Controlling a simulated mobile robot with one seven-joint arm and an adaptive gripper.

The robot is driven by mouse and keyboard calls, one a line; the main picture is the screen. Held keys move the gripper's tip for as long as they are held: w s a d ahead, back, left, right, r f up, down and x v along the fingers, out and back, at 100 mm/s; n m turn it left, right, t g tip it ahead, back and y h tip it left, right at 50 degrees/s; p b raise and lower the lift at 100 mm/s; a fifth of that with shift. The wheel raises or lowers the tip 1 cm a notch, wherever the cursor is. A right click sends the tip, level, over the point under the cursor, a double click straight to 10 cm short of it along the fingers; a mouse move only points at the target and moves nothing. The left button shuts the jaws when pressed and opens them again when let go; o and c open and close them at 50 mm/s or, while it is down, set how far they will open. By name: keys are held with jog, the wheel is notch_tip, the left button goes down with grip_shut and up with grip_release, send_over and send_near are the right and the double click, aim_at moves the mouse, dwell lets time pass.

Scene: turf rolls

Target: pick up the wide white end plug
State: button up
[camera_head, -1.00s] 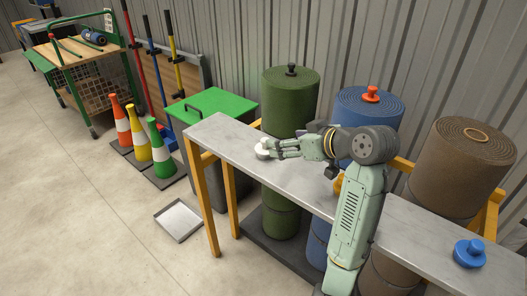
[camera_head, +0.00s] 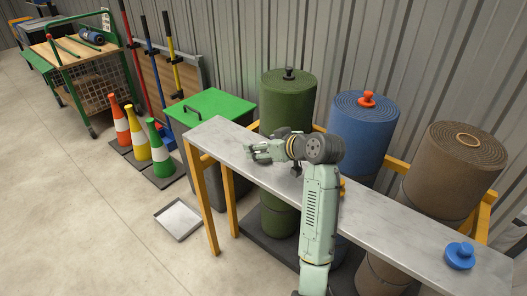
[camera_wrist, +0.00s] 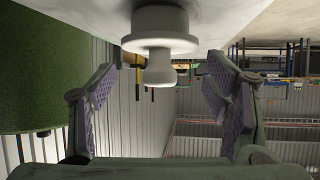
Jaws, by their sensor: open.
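The wide white end plug (camera_wrist: 160,45) shows in the wrist view at top centre, with a broad round flange and a smaller knob pointing down in the picture. It appears to stand on the pale bench top (camera_wrist: 230,15). My gripper (camera_wrist: 160,80) is open, with one finger on each side of the plug and a visible gap to each. In the head view my gripper (camera_head: 255,150) is low over the left end of the grey bench (camera_head: 400,234). There its fingers largely hide the plug.
A blue plug (camera_head: 460,255) sits at the bench's right end. Green (camera_head: 286,105), blue (camera_head: 360,132) and brown (camera_head: 450,170) turf rolls stand behind the bench. A green-lidded bin (camera_head: 212,108) stands by its left end. The bench's middle is clear beyond my arm.

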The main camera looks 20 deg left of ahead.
jog(key=c, duration=1.5)
jog(key=shift+r, duration=0.1)
jog(key=shift+c, duration=0.2)
